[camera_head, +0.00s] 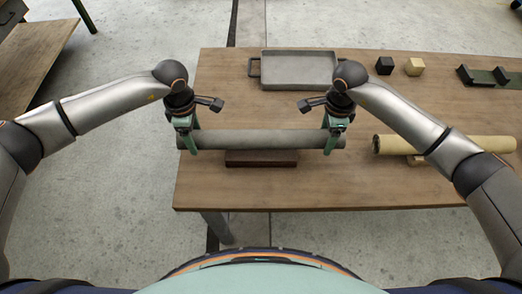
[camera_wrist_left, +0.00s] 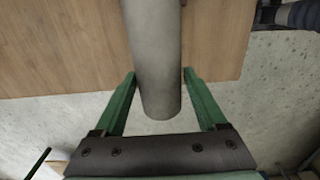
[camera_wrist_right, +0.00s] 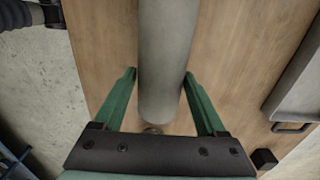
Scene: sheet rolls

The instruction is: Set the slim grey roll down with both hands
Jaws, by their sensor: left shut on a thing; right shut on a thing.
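The slim grey roll (camera_head: 262,139) lies level across both my grippers in the head view, over the wooden table. My left gripper (camera_head: 187,143) is shut on the roll near its left end. My right gripper (camera_head: 333,142) is shut on it near its right end. The grey roll also shows between the green fingers in the left wrist view (camera_wrist_left: 158,60) and in the right wrist view (camera_wrist_right: 165,60). A dark red-brown block (camera_head: 261,158) shows just below the middle of the roll in the head view. I cannot tell whether the roll touches it.
The wooden table (camera_head: 400,188) has a grey tray (camera_head: 298,69) with handles at the back. A black cube (camera_head: 384,66), a yellowish cube (camera_head: 414,67) and a dark green holder (camera_head: 485,76) stand back right. A cream roll (camera_head: 480,144) lies on the right, partly behind my right arm.

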